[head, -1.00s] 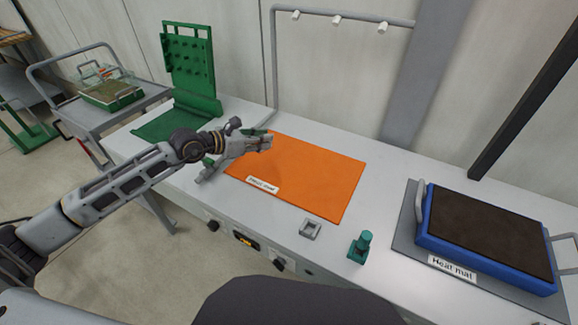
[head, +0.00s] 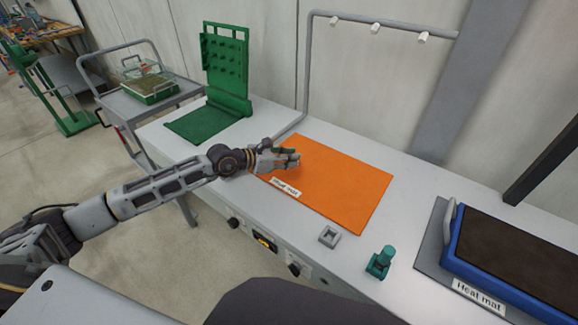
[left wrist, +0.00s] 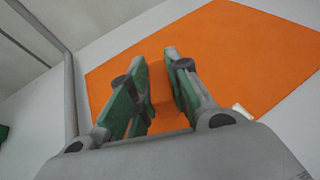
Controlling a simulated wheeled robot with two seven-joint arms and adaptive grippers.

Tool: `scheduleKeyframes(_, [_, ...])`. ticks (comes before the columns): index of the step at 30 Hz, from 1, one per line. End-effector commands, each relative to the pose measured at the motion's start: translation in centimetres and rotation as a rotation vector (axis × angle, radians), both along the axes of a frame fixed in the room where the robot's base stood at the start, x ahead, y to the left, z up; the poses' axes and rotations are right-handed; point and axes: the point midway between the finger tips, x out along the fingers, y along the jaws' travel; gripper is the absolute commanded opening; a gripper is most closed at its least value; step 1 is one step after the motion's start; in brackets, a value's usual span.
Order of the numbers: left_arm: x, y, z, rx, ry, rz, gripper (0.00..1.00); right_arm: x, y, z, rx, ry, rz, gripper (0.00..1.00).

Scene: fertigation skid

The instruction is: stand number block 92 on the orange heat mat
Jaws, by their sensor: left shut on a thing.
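The orange heat mat (head: 345,190) lies flat on the bench, with a white label at its near left edge. My left gripper (head: 296,158) is over the left part of the mat, and its height above it is hard to tell. In the left wrist view its two green-padded fingers (left wrist: 160,95) point toward the mat (left wrist: 225,60), with a narrow gap between the tips. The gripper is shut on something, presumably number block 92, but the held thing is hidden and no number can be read. My right gripper is not in view.
A grey square block with a recess (head: 330,236) and a teal fitting (head: 380,262) stand in front of the mat. A blue tray (head: 520,275) with dark filling is at right. A green pegged stand (head: 228,70) is behind left. The mat's right side is clear.

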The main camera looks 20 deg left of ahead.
Motion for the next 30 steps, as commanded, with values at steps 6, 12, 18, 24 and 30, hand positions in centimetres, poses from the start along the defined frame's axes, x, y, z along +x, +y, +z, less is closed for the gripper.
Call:
scheduleKeyframes(6, [0.0, 0.0, -2.2, -0.001, 0.003, 0.001, 0.00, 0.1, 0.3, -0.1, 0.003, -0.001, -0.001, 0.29])
scheduleKeyframes(12, [0.0, 0.0, -3.5, 0.000, 0.000, 0.001, 0.00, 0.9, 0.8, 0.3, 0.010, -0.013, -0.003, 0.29])
scheduleKeyframes(18, [0.0, 0.0, -3.6, -0.001, 0.001, 0.000, 0.00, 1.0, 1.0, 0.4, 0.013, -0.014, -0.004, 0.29])
scheduleKeyframes(24, [0.0, 0.0, -3.8, -0.001, 0.001, 0.000, 0.00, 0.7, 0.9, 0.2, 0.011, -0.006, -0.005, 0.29])
scheduleKeyframes(30, [0.0, 0.0, -3.8, -0.001, 0.001, 0.000, 0.34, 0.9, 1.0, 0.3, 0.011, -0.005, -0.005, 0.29])
